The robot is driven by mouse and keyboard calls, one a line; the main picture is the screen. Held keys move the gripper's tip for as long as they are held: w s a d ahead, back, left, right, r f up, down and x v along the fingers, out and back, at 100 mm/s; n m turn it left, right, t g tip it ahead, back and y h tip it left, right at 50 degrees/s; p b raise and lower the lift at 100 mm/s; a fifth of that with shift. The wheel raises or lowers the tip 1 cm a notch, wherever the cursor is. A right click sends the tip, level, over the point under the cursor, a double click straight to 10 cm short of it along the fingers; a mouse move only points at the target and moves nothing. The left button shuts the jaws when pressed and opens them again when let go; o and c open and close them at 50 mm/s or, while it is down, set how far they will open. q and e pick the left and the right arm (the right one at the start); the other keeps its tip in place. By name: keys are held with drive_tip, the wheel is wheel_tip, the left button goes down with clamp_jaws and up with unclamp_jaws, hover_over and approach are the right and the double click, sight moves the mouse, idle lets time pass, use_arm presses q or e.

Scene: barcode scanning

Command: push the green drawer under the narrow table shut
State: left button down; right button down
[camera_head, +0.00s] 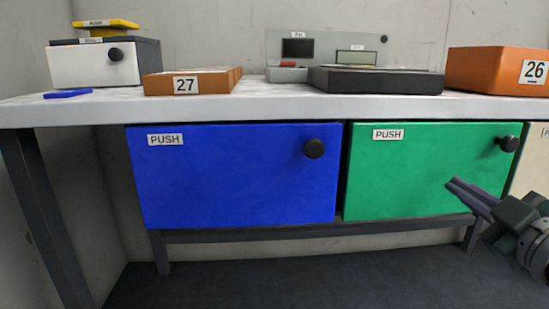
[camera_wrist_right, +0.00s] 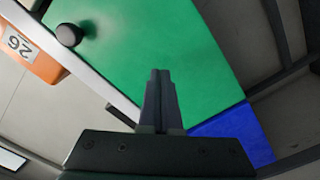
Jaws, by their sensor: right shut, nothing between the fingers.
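The green drawer (camera_head: 425,175) is under the right part of the narrow table (camera_head: 250,108). Its front has a black knob (camera_head: 508,143) at upper right and a PUSH label (camera_head: 388,134) at upper left. How far it stands out is hard to tell. My right gripper (camera_head: 452,184) is shut and empty, its fingers pointing left in front of the lower right part of the green front. In the right wrist view the shut fingertips (camera_wrist_right: 160,75) overlap the green front (camera_wrist_right: 170,45); I cannot tell whether they touch. My left gripper is not in view.
A blue drawer (camera_head: 235,175) with a knob and PUSH label sits left of the green one. On the tabletop are orange boxes marked 27 (camera_head: 190,83) and 26 (camera_head: 497,70), a dark tray (camera_head: 375,80) and a white drawer box (camera_head: 90,65). The floor below is clear.

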drive_tip(key=s+p, duration=0.5)
drive_tip(key=s, duration=0.4)
drive_tip(key=shift+d, duration=0.35)
